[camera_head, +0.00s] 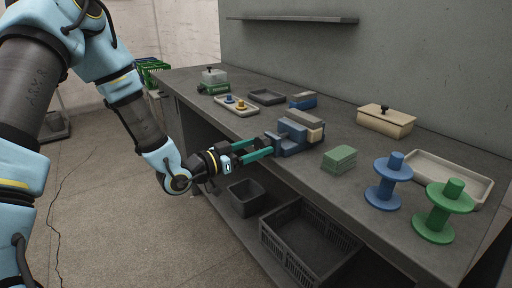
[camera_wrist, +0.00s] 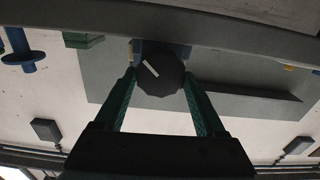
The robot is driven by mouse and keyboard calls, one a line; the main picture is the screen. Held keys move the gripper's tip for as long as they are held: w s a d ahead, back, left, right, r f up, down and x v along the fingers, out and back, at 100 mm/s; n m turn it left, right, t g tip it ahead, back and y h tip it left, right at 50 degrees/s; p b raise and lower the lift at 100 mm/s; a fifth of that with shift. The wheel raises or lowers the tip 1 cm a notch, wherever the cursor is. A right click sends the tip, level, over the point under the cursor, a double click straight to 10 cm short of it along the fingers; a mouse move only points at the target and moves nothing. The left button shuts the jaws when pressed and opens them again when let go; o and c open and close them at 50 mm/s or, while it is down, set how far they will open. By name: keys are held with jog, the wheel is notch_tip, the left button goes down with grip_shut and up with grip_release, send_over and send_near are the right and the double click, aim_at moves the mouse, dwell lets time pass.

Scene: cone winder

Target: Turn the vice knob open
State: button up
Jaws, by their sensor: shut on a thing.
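The blue vice (camera_head: 291,139) with a tan block in its jaws stands at the front edge of the workbench. Its black faceted knob (camera_wrist: 157,78) carries a white line, tilted from upper left to lower right in the wrist view. My gripper (camera_head: 264,147) reaches the vice from the left, its two green fingers pointing at the vice's front. In the wrist view my gripper (camera_wrist: 159,84) has one fingertip on each side of the knob, shut on it. In the head view the fingers mostly hide the knob.
On the workbench (camera_head: 345,112), a green block (camera_head: 339,159), a blue spool (camera_head: 387,182) and a green spool (camera_head: 442,212) stand right of the vice. A tray with small knobbed pieces (camera_head: 237,105) lies behind. Crates (camera_head: 308,246) sit on the shelf below.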

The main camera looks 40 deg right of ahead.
jog(key=n+p, duration=0.1)
jog(key=n, duration=0.5)
jog(key=shift+w+p, duration=0.15)
jog(key=shift+p, duration=0.15)
jog(key=n+p, duration=0.1)
jog(key=n, duration=0.2)
jog(key=shift+n, duration=0.4)
jog(key=n+p, duration=0.1)
jog(key=n, duration=0.2)
jog(key=shift+n, duration=0.4)
jog(key=n+p, duration=0.1)
jog(key=n, duration=0.5)
jog(key=shift+f, duration=0.2)
jog(key=n, duration=0.6)
jog(key=shift+f+n+b, duration=0.15)
jog(key=shift+n+b, duration=0.25)
jog(key=o, duration=1.3)
